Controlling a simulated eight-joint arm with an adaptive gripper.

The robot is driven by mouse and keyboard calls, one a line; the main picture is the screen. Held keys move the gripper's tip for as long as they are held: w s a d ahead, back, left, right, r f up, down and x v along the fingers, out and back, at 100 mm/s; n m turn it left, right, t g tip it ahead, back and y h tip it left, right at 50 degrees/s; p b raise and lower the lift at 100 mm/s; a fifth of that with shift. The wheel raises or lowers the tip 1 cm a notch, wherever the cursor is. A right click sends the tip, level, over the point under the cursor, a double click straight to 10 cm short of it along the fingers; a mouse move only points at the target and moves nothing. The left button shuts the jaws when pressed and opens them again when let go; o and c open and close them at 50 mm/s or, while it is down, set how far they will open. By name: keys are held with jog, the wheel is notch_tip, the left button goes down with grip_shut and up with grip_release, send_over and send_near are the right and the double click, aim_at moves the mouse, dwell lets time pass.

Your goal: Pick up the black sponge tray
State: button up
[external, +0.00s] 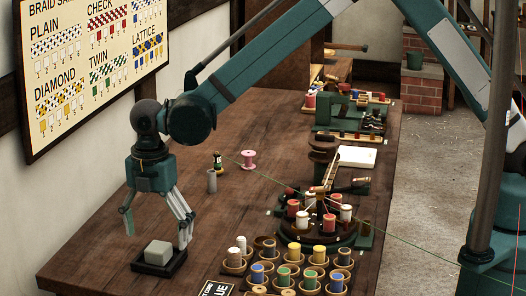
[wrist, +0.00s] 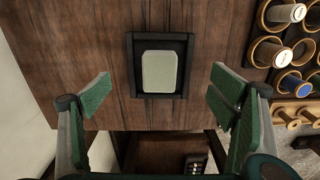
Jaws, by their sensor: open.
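The black sponge tray (external: 140,264) sits near the front left end of the wooden table. A pale grey-green sponge block (external: 158,252) rests in it. In the wrist view the tray (wrist: 130,80) is a dark square frame around the sponge (wrist: 159,71), near the table's edge. My gripper (external: 157,236) is open above the tray, its fingers spread wide and pointing down. In the wrist view my green finger pads (wrist: 158,97) stand apart to the left and right of the tray, touching nothing visible.
Cups of coloured thread spools (external: 285,276) stand to the right of the tray. A round braiding stand (external: 318,222) with bobbins is behind them. A grey cylinder (external: 212,181), a small dark bottle (external: 217,161) and a pink spool (external: 248,159) stand farther back. Bare table surrounds the tray.

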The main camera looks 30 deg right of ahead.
aim_at(158, 246)
jog(key=shift+w+f+b, duration=0.1)
jog(key=shift+f+b, duration=0.2)
jog(key=shift+f, duration=2.35)
jog(key=c, duration=1.2)
